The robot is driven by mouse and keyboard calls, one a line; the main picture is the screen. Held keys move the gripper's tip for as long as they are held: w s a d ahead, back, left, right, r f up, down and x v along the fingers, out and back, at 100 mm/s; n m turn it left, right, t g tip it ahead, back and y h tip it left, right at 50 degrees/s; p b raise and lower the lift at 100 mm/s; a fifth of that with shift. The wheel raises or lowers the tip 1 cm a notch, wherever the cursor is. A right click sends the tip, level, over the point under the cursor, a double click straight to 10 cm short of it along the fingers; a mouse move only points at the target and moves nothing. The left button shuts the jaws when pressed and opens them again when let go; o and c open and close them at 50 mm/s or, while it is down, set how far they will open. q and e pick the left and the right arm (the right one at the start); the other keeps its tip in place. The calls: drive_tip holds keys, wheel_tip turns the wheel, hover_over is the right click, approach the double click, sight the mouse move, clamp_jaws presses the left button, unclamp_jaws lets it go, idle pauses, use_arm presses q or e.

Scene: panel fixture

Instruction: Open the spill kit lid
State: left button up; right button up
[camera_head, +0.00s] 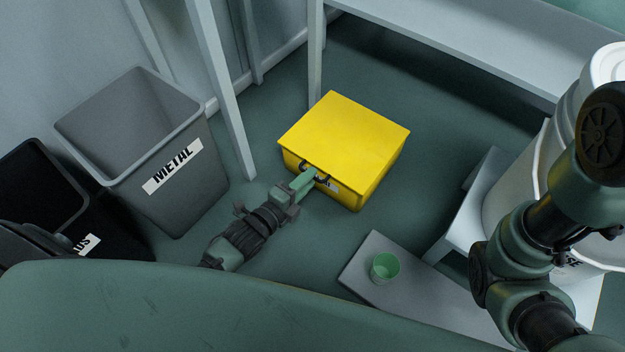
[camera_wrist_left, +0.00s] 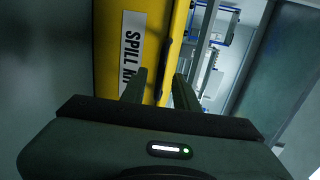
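The yellow spill kit box (camera_head: 345,140) stands on the floor with its lid closed flat. A dark handle (camera_head: 322,179) is on the front near the lid's edge. My left gripper (camera_head: 311,174) is at the front of the box, by this handle, and partly hides it. In the left wrist view the fingers (camera_wrist_left: 160,92) are apart, with the yellow box (camera_wrist_left: 110,50) and its white SPILL KIT label (camera_wrist_left: 132,48) close ahead. Whether a finger touches the handle cannot be told. My right arm shows at the right, its gripper out of view.
A grey METAL bin (camera_head: 150,130) and a black bin (camera_head: 50,190) stand at left. A grey table (camera_head: 470,50) is behind the box. White buckets (camera_head: 515,190) stand at right. A green cup (camera_head: 385,267) is on a grey surface (camera_head: 420,285) in front.

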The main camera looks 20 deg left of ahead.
use_arm(q)
drive_tip(key=shift+b+x, duration=0.45)
drive_tip(key=shift+x, duration=0.75)
clamp_jaws()
drive_tip(key=shift+f, duration=0.1)
